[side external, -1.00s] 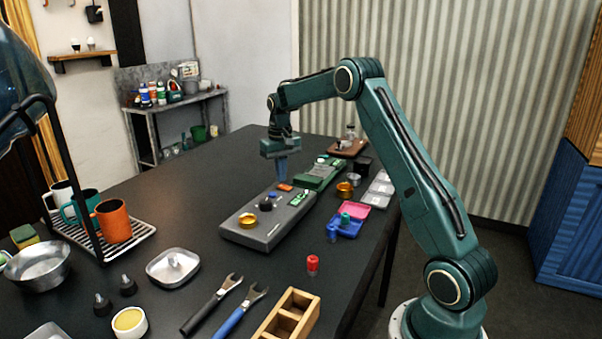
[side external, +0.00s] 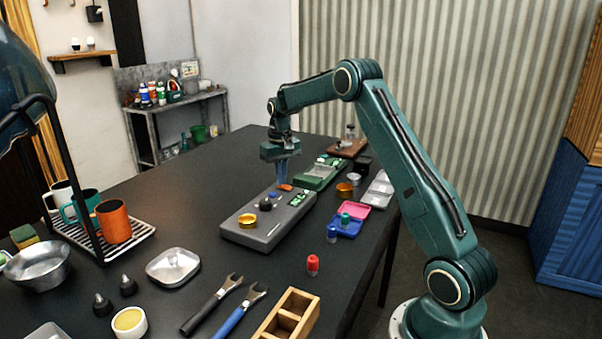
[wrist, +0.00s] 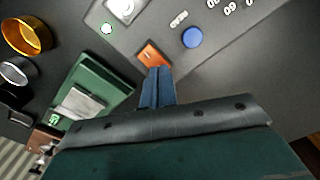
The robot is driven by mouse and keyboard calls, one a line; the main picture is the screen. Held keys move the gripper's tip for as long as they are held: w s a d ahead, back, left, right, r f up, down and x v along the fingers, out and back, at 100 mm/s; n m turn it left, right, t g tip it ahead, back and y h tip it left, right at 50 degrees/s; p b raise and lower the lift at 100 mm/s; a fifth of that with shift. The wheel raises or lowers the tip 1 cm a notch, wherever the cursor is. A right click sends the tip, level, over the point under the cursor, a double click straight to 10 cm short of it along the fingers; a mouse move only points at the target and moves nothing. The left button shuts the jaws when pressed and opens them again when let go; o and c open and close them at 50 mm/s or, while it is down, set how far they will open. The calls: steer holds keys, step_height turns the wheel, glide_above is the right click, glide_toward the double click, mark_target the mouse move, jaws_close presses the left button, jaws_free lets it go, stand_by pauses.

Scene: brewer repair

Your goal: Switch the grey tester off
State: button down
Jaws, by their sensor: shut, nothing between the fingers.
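The grey tester (side external: 262,228) is a flat grey box lying on the dark table, and part of its panel also shows in the wrist view (wrist: 215,52). An orange switch (wrist: 153,52) sits at the panel's end, beside a round blue button (wrist: 193,37). My gripper (side external: 283,183) points down over that end of the tester. In the wrist view its blue fingers (wrist: 159,72) are together and empty, with their tips at the orange switch's near edge. I cannot tell whether they touch it. The fingers partly hide the switch in the side view.
A green box (side external: 317,176) lies close behind the tester. A brass cup (side external: 344,190) and a blue tray (side external: 346,228) are to its right. Wrenches (side external: 240,312) lie in front.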

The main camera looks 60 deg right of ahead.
steer(key=shift+f, duration=0.4)
stand_by(0.4)
steer(key=shift+r, duration=3.5)
steer(key=shift+a+r, duration=0.1)
steer(key=shift+r, duration=0.05)
